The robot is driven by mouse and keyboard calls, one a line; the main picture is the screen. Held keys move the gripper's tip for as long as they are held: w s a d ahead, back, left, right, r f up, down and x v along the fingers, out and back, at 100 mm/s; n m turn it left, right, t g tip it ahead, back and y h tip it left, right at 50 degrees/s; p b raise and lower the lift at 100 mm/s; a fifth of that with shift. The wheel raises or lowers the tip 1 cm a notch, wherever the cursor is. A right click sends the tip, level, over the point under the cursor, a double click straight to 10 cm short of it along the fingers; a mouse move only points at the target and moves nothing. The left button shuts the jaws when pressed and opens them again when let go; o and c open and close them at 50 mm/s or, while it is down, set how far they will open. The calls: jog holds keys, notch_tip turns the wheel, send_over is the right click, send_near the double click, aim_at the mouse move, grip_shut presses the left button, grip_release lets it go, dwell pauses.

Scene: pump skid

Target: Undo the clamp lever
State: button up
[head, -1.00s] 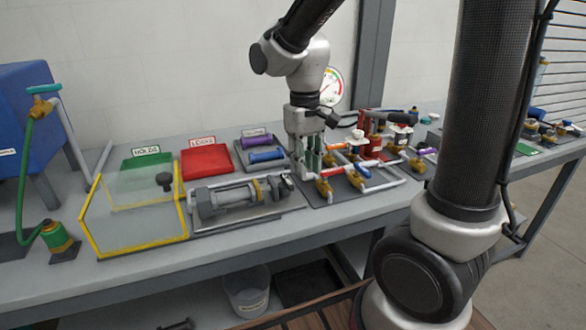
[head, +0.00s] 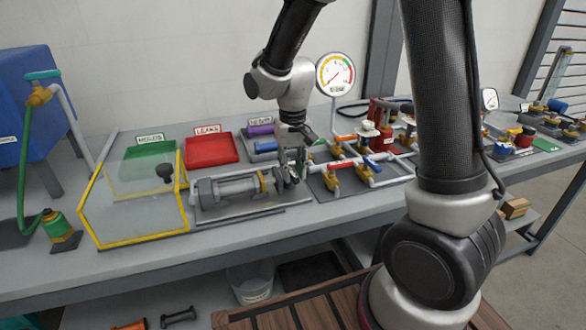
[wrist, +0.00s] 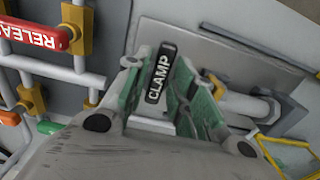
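The clamp lever (wrist: 160,74) shows in the wrist view as a dark bar with a white CLAMP label. It lies between the two green-padded fingers of my gripper (wrist: 154,66), with some space visible beside it. The fingers look open, and I see no clear grip on the lever. In the head view my gripper (head: 291,168) is at the right end of the grey cylindrical unit (head: 228,189), where it largely hides the lever.
Valve pipework with a red RELEASE handle (wrist: 35,33) is close on the left in the wrist view. A yellow-edged clear guard (head: 182,210) stands left of the grey unit. A red tray (head: 211,151) and a pressure gauge (head: 335,73) are behind.

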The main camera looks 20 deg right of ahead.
jog(key=shift+f, duration=0.1)
grip_shut()
jog(key=shift+n, duration=0.3)
jog(key=n, duration=0.1)
jog(key=d+n, duration=0.1)
jog(key=n, duration=0.1)
jog(key=shift+w+n, duration=0.1)
jog(key=shift+n, duration=0.2)
jog(key=n, duration=0.3)
jog(key=shift+w+d+n, duration=0.25)
jog(key=shift+d+n, duration=0.05)
jog(key=shift+d, duration=0.1)
jog(key=n, duration=0.3)
jog(key=w+n, duration=0.1)
jog(key=n, duration=0.1)
jog(key=shift+d, duration=0.35)
jog(key=shift+w+d+n, duration=0.1)
jog(key=shift+w+n, duration=0.2)
jog(key=shift+n, duration=0.95)
jog(key=shift+w+d+n, duration=0.1)
jog(key=shift+w+n, duration=0.15)
jog(key=shift+n, duration=1)
